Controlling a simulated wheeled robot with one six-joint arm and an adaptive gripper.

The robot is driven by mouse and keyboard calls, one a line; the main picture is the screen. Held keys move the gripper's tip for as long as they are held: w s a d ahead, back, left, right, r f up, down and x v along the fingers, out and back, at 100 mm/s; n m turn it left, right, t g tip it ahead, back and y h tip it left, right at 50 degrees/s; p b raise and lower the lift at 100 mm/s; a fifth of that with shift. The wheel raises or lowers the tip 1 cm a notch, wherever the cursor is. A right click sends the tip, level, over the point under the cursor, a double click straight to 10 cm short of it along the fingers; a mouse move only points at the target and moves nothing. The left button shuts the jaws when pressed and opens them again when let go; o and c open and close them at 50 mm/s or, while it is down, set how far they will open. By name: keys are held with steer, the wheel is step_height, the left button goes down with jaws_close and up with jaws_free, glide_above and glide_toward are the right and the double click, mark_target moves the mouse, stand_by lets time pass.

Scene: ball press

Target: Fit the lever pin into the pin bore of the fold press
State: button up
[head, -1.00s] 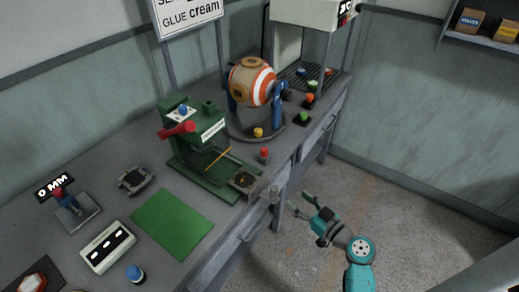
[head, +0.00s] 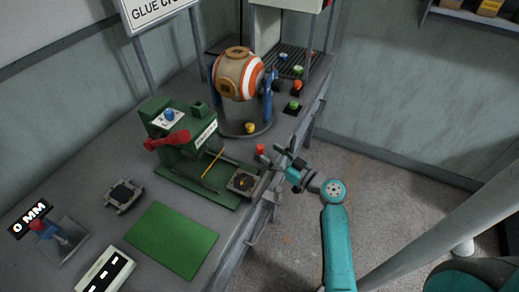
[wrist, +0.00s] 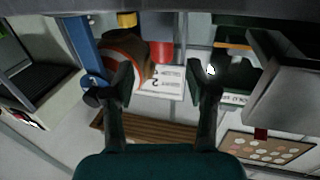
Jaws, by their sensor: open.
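The green fold press (head: 185,128) stands on the bench left of my gripper, with a red lever (head: 168,140) on its left side and a thin yellow rod (head: 212,163) slanting over its base. I cannot make out the lever pin or the pin bore for certain. My gripper (head: 279,160) is open and empty beside the bench's front edge, right of the press. In the wrist view my gripper (wrist: 166,84) has its two fingers spread with nothing between them. A red cylinder-like piece (wrist: 162,51) shows beyond the fingers; in the head view a small red piece (head: 260,148) stands near the edge.
A striped ball in a blue stand (head: 239,80) is behind the press. A green mat (head: 172,240), a dark square fixture (head: 123,196) and a grey pad with a blue-red piece (head: 62,240) lie left.

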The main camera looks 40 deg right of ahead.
mark_target(263, 150)
steer(key=shift+w+a+f, duration=0.1)
steer(key=shift+w+a, duration=0.1)
steer(key=shift+w, duration=1.2)
steer(key=shift+w+a+f, duration=0.1)
steer(key=shift+w+a, duration=0.1)
steer(key=shift+w, duration=1.2)
jaws_close()
